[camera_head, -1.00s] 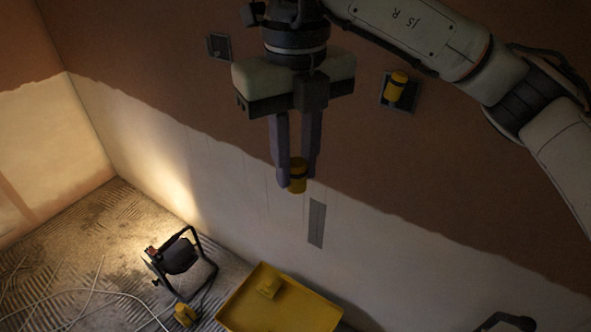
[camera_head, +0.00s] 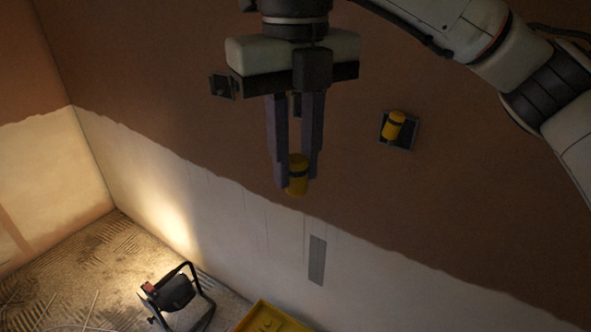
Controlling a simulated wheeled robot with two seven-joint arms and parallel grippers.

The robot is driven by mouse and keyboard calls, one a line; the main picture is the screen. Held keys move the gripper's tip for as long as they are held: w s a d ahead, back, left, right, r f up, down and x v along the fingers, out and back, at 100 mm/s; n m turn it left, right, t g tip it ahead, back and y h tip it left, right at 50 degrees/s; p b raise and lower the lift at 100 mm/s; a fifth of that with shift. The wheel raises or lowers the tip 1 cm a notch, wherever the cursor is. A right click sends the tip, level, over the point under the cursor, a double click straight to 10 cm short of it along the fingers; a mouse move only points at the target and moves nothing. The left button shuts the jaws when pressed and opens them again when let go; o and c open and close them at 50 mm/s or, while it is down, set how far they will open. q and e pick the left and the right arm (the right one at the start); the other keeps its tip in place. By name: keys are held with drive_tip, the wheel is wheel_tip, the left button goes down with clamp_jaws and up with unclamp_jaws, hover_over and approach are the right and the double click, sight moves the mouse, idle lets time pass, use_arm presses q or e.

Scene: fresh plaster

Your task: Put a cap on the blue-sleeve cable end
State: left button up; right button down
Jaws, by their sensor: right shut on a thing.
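My right gripper (camera_head: 296,183) hangs from the top of the head view with its fingers pointing down. It is shut on a yellow cap (camera_head: 297,175) with a dark band. The held cap is clear of the tray below. Another yellow cap (camera_head: 395,125) with a dark band sits at a square wall box (camera_head: 407,136) to the right. A second wall box (camera_head: 221,86) shows at the left, partly behind my gripper's body. I cannot make out a blue sleeve or a cable end in either box. My left gripper is not in view.
A yellow tray (camera_head: 262,314) shows at the bottom edge, mostly cut off. A lit work lamp (camera_head: 176,291) on a black frame stands on the rough floor to its left. A grey plate (camera_head: 317,260) lies on the pale lower wall. The brown wall around the boxes is clear.

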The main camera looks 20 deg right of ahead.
sight(296, 157)
drive_tip(key=shift+r, duration=4.05)
drive_tip(key=shift+f, duration=0.1)
